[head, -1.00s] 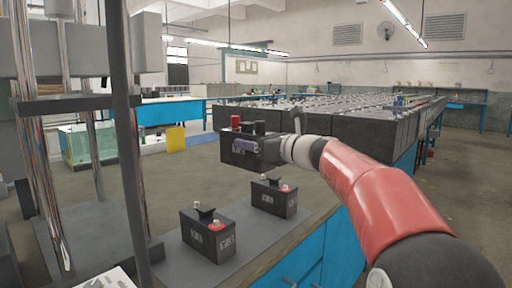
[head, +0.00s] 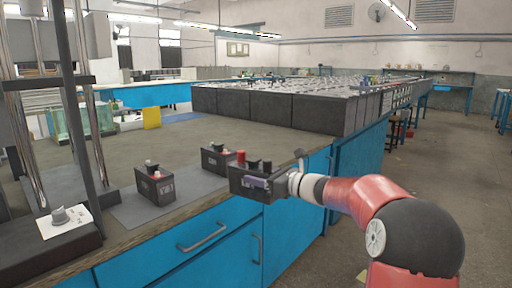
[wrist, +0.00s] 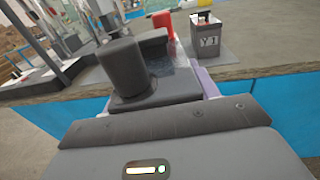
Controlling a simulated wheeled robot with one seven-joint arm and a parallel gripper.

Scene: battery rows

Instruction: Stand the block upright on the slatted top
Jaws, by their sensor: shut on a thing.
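A dark block (head: 240,178) is held in my gripper (head: 262,183), beside the blue counter's edge. Its red post and dark posts point up in the head view. In the wrist view the block (wrist: 167,88) fills the upper middle, with a large black post near me and the red post farther off. The fingers are mostly hidden. A long raised bank of grey units (head: 270,108) stands behind. I cannot make out for sure which surface is the slatted top.
Metal posts and a stand with a white sheet (head: 65,222) are at far left.

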